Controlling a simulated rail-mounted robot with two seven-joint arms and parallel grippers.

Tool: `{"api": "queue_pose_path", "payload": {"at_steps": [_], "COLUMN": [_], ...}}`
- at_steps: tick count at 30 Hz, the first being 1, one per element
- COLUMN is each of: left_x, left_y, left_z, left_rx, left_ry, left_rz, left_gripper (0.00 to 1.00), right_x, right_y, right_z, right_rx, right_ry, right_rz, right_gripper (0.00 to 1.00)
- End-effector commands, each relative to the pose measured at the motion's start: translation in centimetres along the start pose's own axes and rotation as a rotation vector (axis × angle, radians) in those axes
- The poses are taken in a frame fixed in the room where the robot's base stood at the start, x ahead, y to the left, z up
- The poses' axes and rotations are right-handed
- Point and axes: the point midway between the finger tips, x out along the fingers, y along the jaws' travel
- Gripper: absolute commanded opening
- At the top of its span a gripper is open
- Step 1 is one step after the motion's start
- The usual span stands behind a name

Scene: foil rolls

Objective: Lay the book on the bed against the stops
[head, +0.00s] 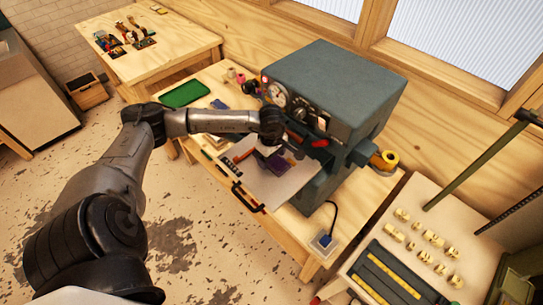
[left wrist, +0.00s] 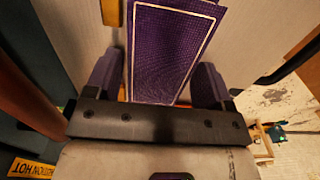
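The purple book (head: 282,158) lies on the pale bed (head: 279,191) in front of the grey press, partly hidden by my left arm. In the left wrist view the book (left wrist: 172,45) shows a thin gold border and covers the gap between my fingers. My left gripper (left wrist: 157,85) is open around the book, with a finger at each side and narrow gaps beside it. An orange piece (left wrist: 110,12), perhaps a stop, is beside the book's upper left edge; I cannot tell whether they touch. My left gripper (head: 270,143) is over the bed. My right gripper is out of view.
The grey press (head: 335,85) stands close behind the bed. A dark handle (head: 247,198) is at the bed's front edge. A green tray (head: 185,93) lies at the table's left. A side table with small pale blocks (head: 425,256) is at the lower right.

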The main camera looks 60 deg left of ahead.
Motion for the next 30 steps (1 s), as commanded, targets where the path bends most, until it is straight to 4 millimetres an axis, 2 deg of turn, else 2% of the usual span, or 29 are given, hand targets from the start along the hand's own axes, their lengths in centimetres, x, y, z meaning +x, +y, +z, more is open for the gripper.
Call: {"api": "queue_pose_path", "payload": {"at_steps": [1,4,11,15,30], "left_x": [0.0,0.0,-0.1,-0.8,-9.5], "left_y": [0.0,0.0,0.0,0.1,0.1], "left_z": [0.0,0.0,0.0,0.0,0.0], "left_rx": [0.0,0.0,0.0,0.0,0.0], "left_ry": [0.0,0.0,0.0,0.0,0.0], "left_rz": [0.0,0.0,0.0,0.002,0.004], "left_gripper": [0.8,0.89,0.89,0.89,0.89], "right_x": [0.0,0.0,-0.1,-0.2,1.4], "right_y": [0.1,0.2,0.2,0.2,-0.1], "right_z": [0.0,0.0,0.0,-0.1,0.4], "right_rx": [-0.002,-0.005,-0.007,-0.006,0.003], "right_ry": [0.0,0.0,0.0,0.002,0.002], "right_rz": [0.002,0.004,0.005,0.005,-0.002], "right_gripper": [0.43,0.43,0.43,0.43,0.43]}}
